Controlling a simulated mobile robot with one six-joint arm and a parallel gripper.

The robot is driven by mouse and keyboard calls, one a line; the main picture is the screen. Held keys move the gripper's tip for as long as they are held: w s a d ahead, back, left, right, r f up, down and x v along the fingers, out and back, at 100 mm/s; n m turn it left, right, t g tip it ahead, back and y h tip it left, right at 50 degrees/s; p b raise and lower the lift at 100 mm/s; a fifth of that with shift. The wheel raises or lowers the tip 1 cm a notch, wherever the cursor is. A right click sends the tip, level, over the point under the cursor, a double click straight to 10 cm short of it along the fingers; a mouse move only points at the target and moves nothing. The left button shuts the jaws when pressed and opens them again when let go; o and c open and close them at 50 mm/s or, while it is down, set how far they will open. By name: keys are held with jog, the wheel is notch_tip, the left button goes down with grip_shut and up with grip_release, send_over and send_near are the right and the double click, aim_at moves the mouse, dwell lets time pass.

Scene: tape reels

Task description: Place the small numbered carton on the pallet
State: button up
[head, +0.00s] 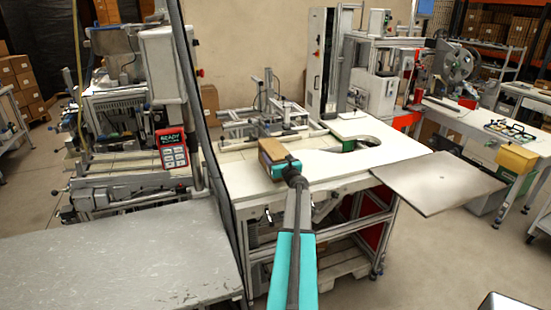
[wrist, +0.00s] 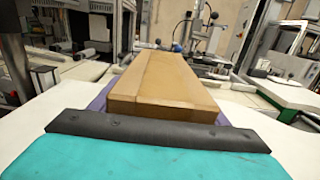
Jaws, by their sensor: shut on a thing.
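A small brown carton (head: 271,150) is at the end of my arm, over the white worktable in the head view. In the wrist view the carton (wrist: 170,85) fills the middle, lying flat and pointing away from me. My gripper (head: 284,166), teal with a black edge, is shut on the carton's near end. No number shows on the visible faces. I cannot tell whether the carton touches the tabletop. Something purple shows along the carton's lower sides in the wrist view. A pale slatted platform that looks like a pallet (head: 345,264) is low under the worktable, partly hidden by the table frame.
The white worktable (head: 375,156) has bare room right of the carton, with metal fixtures behind it. A grey panel (head: 437,182) juts out at right. A dark post and a machine with a red handheld unit (head: 172,148) stand left. A grey table (head: 110,250) is front left.

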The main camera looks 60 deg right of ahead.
aim_at(276, 149)
jog(key=shift+r, duration=0.65)
jog(key=shift+r+b, duration=0.55)
jog(key=shift+r, duration=0.4)
jog(key=s+a+r+b, duration=0.1)
jog(key=s+a+b, duration=0.3)
jog(key=s+a, duration=0.5)
jog(key=a, duration=0.4)
jog(key=shift+s+r, duration=0.2)
jog(key=shift+r, duration=0.05)
